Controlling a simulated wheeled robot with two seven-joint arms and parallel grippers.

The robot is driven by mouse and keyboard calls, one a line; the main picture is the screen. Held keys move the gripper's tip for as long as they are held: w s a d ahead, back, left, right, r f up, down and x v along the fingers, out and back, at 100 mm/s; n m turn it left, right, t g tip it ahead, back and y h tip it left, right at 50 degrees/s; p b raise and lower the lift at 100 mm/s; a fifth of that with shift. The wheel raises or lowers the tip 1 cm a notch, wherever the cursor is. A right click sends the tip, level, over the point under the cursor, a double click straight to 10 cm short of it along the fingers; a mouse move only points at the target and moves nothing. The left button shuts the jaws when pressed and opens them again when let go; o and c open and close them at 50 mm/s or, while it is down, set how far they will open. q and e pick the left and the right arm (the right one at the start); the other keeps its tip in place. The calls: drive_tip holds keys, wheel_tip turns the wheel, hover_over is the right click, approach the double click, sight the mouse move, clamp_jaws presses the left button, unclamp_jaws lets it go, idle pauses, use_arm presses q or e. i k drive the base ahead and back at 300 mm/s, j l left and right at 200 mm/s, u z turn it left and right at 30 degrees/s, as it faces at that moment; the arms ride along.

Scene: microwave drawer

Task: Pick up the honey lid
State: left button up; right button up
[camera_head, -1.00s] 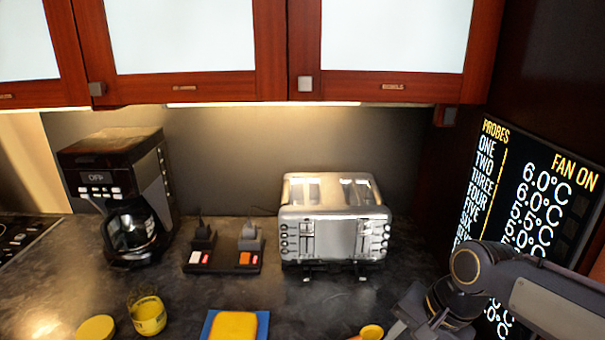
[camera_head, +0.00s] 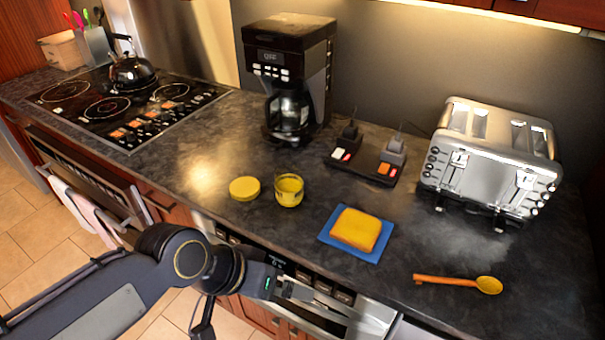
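The yellow round honey lid (camera_head: 244,189) lies flat on the dark counter in the head view, just left of the open glass honey jar (camera_head: 289,191). The two are close together but apart. My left gripper (camera_head: 318,302) is low in front of the counter's front edge, below and to the right of the lid, and it is not touching it. Its fingers blend with the bright drawer front behind, so their opening is unclear. My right gripper is out of view.
A yellow sponge-like block rests on a blue cloth (camera_head: 327,240). A wooden spoon (camera_head: 458,282), toaster (camera_head: 491,158), coffee maker (camera_head: 290,80) and black holder (camera_head: 363,170) stand around. A cooktop (camera_head: 128,104) with a kettle (camera_head: 131,71) is at left. Counter left of the lid is clear.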

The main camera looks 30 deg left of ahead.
sight(246, 188)
drive_tip(key=u, duration=1.5)
